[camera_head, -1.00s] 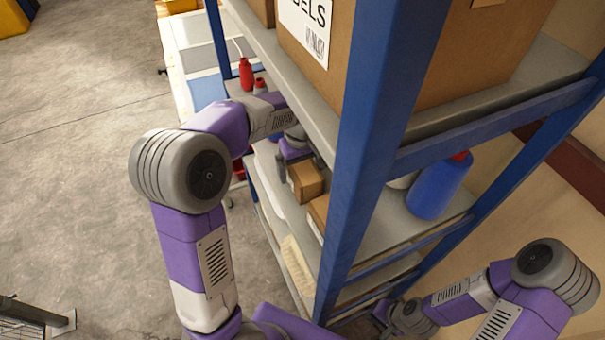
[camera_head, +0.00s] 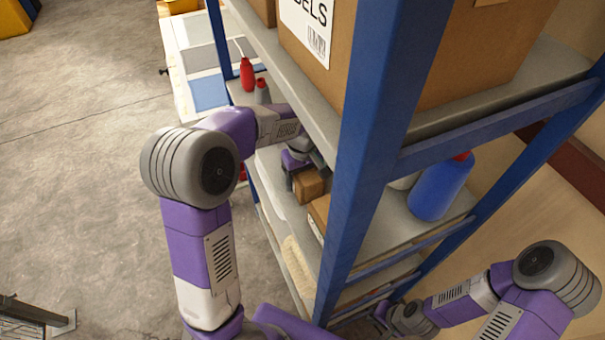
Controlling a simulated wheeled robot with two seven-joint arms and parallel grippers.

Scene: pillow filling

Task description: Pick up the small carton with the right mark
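A small brown carton (camera_head: 310,188) sits on the middle shelf, behind the blue front post. A second brown carton (camera_head: 319,210) is beside it, nearer to me and partly hidden by the post; a pale label shows on its side. I cannot read a mark on either. My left gripper (camera_head: 305,177) reaches in over the shelf from the left; its dark fingers are apart, one on each side of the first carton's far end. Contact is not clear. My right gripper (camera_head: 382,314) is low behind the rack at the bottom edge; its fingers cannot be made out.
The blue rack post (camera_head: 362,150) and upper shelf (camera_head: 315,112), with large cardboard boxes (camera_head: 460,60), overhang the cartons. A blue jug (camera_head: 440,188) stands right on the middle shelf. Floor at left is open.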

